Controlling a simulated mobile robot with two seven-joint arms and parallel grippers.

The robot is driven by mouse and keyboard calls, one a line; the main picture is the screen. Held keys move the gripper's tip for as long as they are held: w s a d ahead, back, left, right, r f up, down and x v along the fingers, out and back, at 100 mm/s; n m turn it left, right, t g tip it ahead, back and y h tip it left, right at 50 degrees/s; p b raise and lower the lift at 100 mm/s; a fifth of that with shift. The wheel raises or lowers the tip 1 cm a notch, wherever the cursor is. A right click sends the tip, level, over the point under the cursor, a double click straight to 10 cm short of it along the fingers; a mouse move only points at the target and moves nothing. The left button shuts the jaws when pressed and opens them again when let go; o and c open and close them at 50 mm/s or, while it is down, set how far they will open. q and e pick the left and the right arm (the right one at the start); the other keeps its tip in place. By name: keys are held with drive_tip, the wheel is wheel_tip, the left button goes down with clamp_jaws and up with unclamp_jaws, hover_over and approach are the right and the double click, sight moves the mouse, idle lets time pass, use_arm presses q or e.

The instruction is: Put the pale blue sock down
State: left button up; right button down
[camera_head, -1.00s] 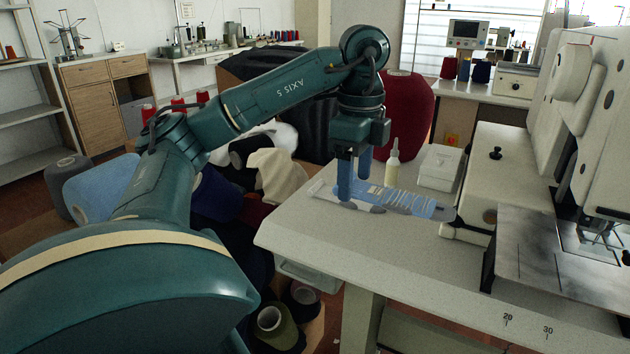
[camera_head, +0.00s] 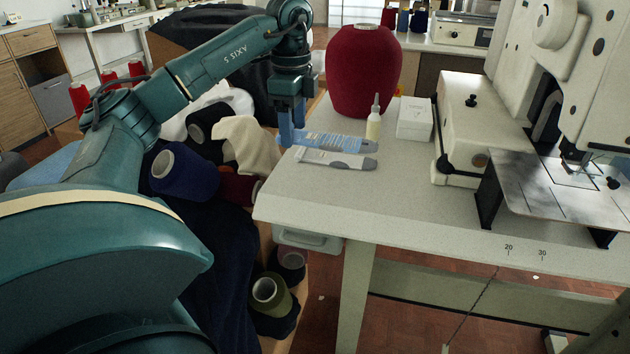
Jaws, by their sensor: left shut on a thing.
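The pale blue sock (camera_head: 333,142) stretches to the right from my left gripper (camera_head: 288,140). My left gripper is shut on its left end, near the left edge of the white table (camera_head: 330,200). The sock is low at the table's surface; whether it all touches the table I cannot tell. A white sock with grey parts (camera_head: 332,159) lies flat on the table just in front of it. My right gripper is not in view.
A glue-like bottle (camera_head: 374,122) and a white box (camera_head: 414,119) stand behind and right of the socks. A large red cone (camera_head: 364,70) is behind them. The sewing machine (camera_head: 464,142) fills the right. The table's front middle is clear. Yarn cones and cloth lie left of the table.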

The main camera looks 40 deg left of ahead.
use_arm(q)
drive_tip(key=b, duration=0.1)
hover_over(295, 181)
wheel_tip(295, 181, down, 4)
drive_tip(key=shift+w+f, duration=0.1)
drive_tip(key=shift+f, duration=0.75)
wheel_tip(295, 181, down, 4)
drive_tip(key=shift+r+b, duration=0.1)
drive_tip(key=shift+b, duration=0.7)
drive_tip(key=shift+f, duration=0.25)
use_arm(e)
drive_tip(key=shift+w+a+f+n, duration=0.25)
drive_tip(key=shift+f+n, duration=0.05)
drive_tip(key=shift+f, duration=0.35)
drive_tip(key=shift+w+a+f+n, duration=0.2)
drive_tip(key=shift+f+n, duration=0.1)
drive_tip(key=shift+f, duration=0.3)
use_arm(q)
drive_tip(key=shift+f, duration=0.1)
drive_tip(key=o, duration=1)
drive_tip(key=shift+o, duration=0.2)
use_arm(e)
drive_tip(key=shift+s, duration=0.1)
